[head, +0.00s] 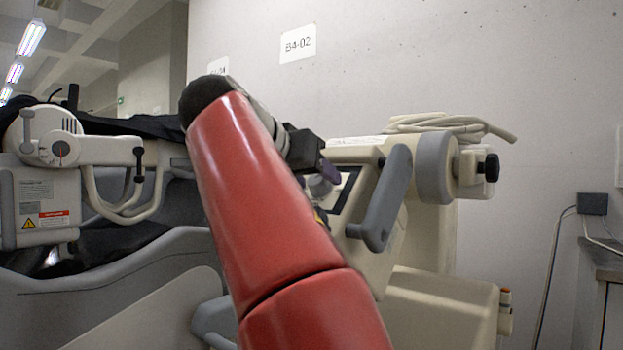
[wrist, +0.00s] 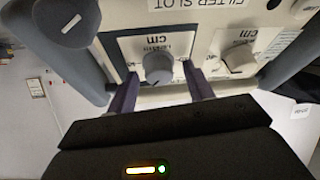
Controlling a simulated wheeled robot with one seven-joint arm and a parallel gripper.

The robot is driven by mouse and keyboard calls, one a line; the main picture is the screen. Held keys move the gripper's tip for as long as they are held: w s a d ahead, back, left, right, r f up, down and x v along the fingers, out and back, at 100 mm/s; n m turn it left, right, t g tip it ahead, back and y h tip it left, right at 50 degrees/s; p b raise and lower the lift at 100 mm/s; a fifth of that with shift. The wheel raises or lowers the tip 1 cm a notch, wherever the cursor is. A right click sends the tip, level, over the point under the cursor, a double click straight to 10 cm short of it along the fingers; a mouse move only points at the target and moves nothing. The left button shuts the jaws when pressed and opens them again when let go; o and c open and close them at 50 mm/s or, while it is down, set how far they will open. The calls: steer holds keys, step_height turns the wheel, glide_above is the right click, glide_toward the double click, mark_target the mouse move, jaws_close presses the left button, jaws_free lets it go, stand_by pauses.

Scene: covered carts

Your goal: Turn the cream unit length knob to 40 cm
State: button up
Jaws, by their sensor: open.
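The cream unit (head: 440,285) stands right of centre in the head view, partly hidden by my red arm. In the wrist view its panel is upside down and carries two knobs with cm labels. A grey round knob (wrist: 158,68) sits on a white dial plate. A cream knob (wrist: 240,60) sits to its right on another plate. The small lettering is too blurred to tell which is length, and I cannot read either setting. My gripper (wrist: 160,76) is open, with its purple fingers on either side of the grey knob; contact cannot be told. It also shows in the head view (head: 326,170).
A grey handle (head: 385,200) juts out beside the panel, close to the gripper. A coiled cable (head: 445,123) lies on top. Another covered machine (head: 40,200) stands at the left; a wall is behind.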

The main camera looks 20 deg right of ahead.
steer(key=c, duration=1)
steer(key=shift+m, duration=0.3)
steer(key=m+g, duration=0.1)
steer(key=m, duration=0.2)
steer(key=m+g+h+p, duration=0.1)
steer(key=m, duration=0.2)
steer(key=shift+w+r+g, duration=0.1)
steer(key=shift+w+g, duration=0.05)
steer(key=shift+g, duration=0.15)
steer(key=m+g+p, duration=0.1)
steer(key=m, duration=0.2)
steer(key=m+g+p, duration=0.1)
steer(key=m, duration=0.1)
steer(key=shift+m+h+p, duration=0.3)
steer(key=shift+m+p, duration=0.05)
steer(key=shift+m, duration=0.35)
steer(key=o, duration=1)
